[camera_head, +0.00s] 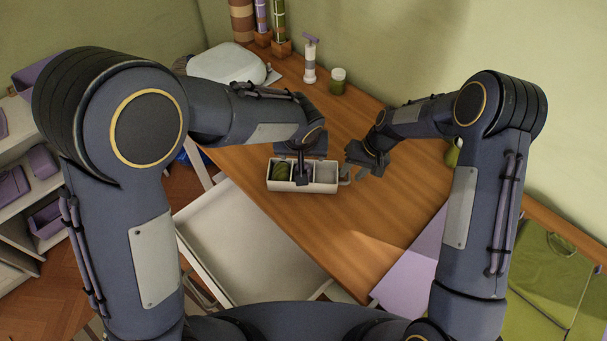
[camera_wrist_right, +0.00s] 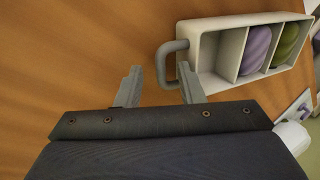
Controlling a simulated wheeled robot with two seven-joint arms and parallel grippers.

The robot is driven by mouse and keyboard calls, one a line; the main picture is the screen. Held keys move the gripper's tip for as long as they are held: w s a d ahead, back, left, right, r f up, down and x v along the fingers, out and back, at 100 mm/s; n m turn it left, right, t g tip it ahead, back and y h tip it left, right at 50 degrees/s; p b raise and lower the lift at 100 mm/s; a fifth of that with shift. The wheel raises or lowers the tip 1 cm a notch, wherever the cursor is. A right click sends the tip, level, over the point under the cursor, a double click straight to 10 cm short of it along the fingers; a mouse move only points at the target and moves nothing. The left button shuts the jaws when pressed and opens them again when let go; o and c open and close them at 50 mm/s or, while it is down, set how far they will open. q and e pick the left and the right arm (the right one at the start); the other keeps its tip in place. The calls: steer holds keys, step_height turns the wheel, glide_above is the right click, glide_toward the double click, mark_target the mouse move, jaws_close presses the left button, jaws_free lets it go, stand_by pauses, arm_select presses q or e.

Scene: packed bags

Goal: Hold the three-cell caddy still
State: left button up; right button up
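The white three-cell caddy (camera_head: 289,187) sits on the wooden table. A green item (camera_head: 281,171) is in its left cell, a purple item (camera_wrist_right: 257,50) in the middle one, and the right cell looks empty. My left gripper (camera_head: 302,178) is over the caddy's middle and partly hides it; its finger gap cannot be made out. My right gripper (camera_head: 357,174) is at the caddy's right end. In the right wrist view its fingers (camera_wrist_right: 160,72) are apart, with the grey end handle (camera_wrist_right: 168,62) near the right fingertip, not clamped.
A pump bottle (camera_head: 310,62), a green jar (camera_head: 338,81) and a pale rounded item (camera_head: 228,64) stand at the table's back. A lilac sheet (camera_head: 412,262) lies at the near right edge. A white tray-like surface (camera_head: 235,240) is left of the table. Table right of the caddy is mostly clear.

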steer(key=v, duration=1.1)
steer(key=shift+s+r, duration=0.1)
steer(key=shift+r, duration=0.05)
